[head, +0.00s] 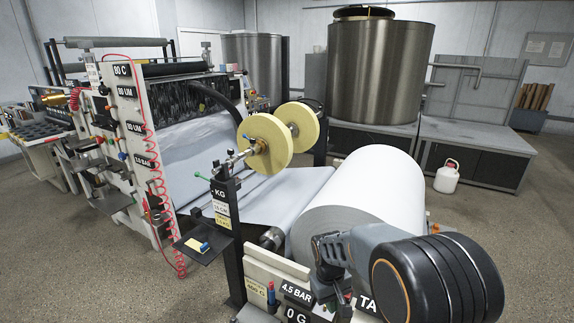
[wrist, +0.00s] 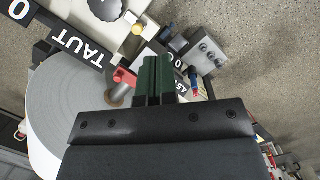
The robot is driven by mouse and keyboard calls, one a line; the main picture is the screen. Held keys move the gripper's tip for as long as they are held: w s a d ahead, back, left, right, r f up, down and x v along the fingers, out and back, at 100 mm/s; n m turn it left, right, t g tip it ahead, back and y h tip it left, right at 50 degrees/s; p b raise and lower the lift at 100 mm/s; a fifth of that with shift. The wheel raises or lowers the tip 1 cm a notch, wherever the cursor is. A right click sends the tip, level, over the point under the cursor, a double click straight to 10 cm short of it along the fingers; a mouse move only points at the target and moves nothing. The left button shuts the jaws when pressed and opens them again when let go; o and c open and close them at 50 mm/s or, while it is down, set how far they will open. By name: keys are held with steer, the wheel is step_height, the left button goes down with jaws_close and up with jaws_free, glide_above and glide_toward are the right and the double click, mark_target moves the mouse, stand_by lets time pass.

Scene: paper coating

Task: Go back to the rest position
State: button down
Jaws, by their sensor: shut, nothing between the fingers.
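My gripper (wrist: 158,80) shows in the wrist view with its dark green fingers together and nothing between them. It is above the roll stand, near a red knob (wrist: 124,77) and the end of the large white paper roll (wrist: 62,110). In the head view my dark arm covers the lower right, in front of the white roll (head: 368,190); the gripper's fingertips cannot be made out there.
The coating machine (head: 125,130) stands at the left with a red coiled hose. Two yellow discs (head: 265,143) sit on a post in the middle. A steel tank (head: 378,70) stands behind.

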steer(key=s+d+r+m+t+p, duration=0.1)
steer(key=s+r+p, duration=0.1)
steer(key=s+r, duration=0.2)
steer(key=s+d+r+m+t+p, duration=0.1)
steer(key=s+d+r+t+p, duration=0.1)
steer(key=r, duration=0.8)
steer(key=s+d+r+m+t+y+p, duration=0.1)
steer(key=s+r+m+t+p, duration=0.1)
steer(key=s+r, duration=0.4)
steer(key=shift+d+r+p, duration=0.25)
steer(key=shift+r+p, duration=0.2)
steer(key=shift+p, duration=0.25)
